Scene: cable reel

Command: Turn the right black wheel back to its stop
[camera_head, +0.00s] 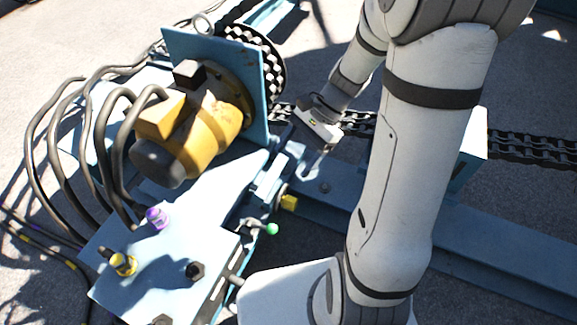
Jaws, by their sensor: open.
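Two small black knobs stand on the blue cabinet top. The right one (195,270) is in full view, and the left one (162,320) is cut by the bottom edge. I cannot tell for sure that the right knob is the right black wheel, nor how far it is turned. My gripper (318,160) is open beside the blue upright plate, above the blue frame. It is up and to the right of the knobs, well apart from them, and appears empty. Its fingertips are small and hard to make out.
A yellow motor (205,120) with black hoses (50,130) is on the blue upright plate (215,45). A purple knob (157,217), a yellow fitting (122,264) and a green-tipped lever (271,229) are on or beside the cabinet. A chain (530,146) runs right behind my arm.

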